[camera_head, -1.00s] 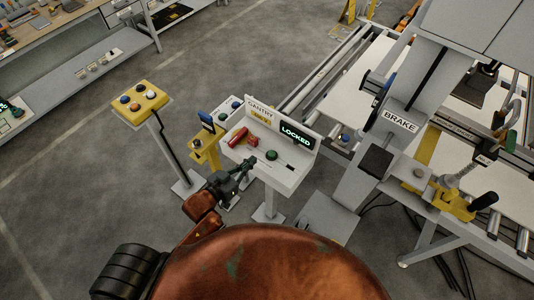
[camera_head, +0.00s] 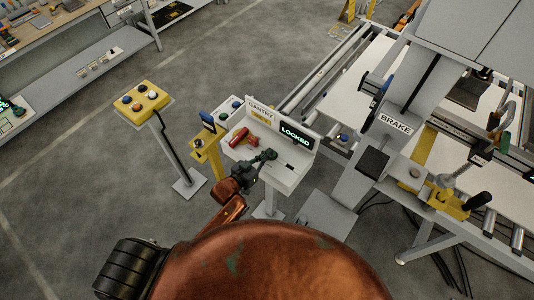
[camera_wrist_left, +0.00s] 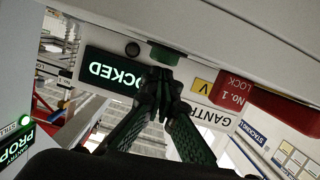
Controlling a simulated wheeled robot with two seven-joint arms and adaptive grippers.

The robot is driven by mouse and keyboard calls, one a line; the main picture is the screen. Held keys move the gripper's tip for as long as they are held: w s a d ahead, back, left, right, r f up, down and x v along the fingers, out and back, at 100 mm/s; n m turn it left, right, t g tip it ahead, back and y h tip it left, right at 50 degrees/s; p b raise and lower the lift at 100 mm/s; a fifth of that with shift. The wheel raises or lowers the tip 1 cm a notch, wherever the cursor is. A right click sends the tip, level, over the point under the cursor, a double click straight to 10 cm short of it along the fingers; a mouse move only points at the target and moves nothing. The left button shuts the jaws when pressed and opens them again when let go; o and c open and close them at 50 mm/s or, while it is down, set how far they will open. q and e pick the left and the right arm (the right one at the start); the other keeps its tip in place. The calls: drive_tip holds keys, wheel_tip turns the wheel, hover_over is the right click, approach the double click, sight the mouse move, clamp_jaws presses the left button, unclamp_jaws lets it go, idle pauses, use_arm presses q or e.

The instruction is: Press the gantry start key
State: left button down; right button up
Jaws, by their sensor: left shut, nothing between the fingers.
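A pale console (camera_head: 285,178) on a post carries a "GANTRY" label and a lit "LOCKED" display (camera_head: 295,134). In the left wrist view the display (camera_wrist_left: 112,72) appears upside down. A green round key (camera_wrist_left: 163,54) sits on the console; in the head view my gripper largely covers it. My left gripper (camera_head: 268,156) is shut and empty over the console tray. In the left wrist view its fingertips (camera_wrist_left: 160,82) are right at the green key; I cannot tell whether they touch it. My right gripper is not in view.
A red block marked "NO. 1 LOCK" (camera_wrist_left: 262,107) lies left of my gripper in the head view (camera_head: 241,138). A yellow button box (camera_head: 143,103) stands further left. The gantry post with a "BRAKE" label (camera_head: 396,125) stands to the right.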

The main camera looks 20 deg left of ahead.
use_arm(q)
drive_tip(key=shift+f, duration=0.15)
wheel_tip(320, 180, down, 2)
drive_tip(key=shift+f+b, duration=0.15)
drive_tip(key=shift+b, duration=0.25)
drive_tip(key=shift+s+f, duration=0.1)
drive_tip(key=shift+f, duration=0.15)
drive_tip(key=shift+r+p, duration=0.5)
drive_tip(key=shift+p, duration=0.1)
wheel_tip(320, 180, up, 4)
drive_tip(key=p, duration=0.3)
drive_tip(key=shift+a+r+p, duration=0.1)
drive_tip(key=shift+a+p, duration=0.05)
drive_tip(key=shift+p, duration=0.15)
drive_tip(key=b+v, duration=0.2)
drive_tip(key=v, duration=0.7)
drive_tip(key=shift+s+a+r+b, duration=0.2)
drive_tip(key=shift+s+r+b, duration=0.05)
drive_tip(key=shift+b, duration=0.1)
